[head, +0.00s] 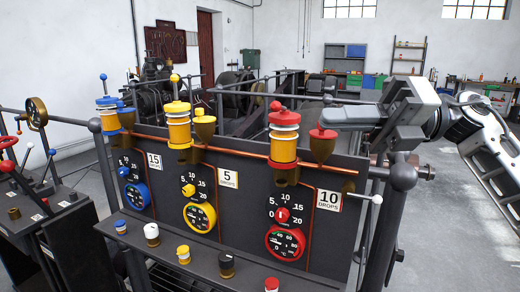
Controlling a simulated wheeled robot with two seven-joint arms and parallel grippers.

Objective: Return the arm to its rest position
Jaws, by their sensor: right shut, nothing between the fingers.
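My right arm (480,135) reaches in from the right edge. My right gripper (328,116) is shut and empty, its pale fingers pointing left. Its fingertips show just above the red-topped cup (322,145) beside the red oiler (284,135); whether they touch the red top cannot be told. My left gripper is not in view.
A dark panel carries blue, yellow (179,125) and red oilers, with dials and drop labels below. A copper pipe (240,154) crosses it. A dark post with a ball joint (403,177) stands below my right gripper. Small capped pots line the front ledge. Open floor lies right.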

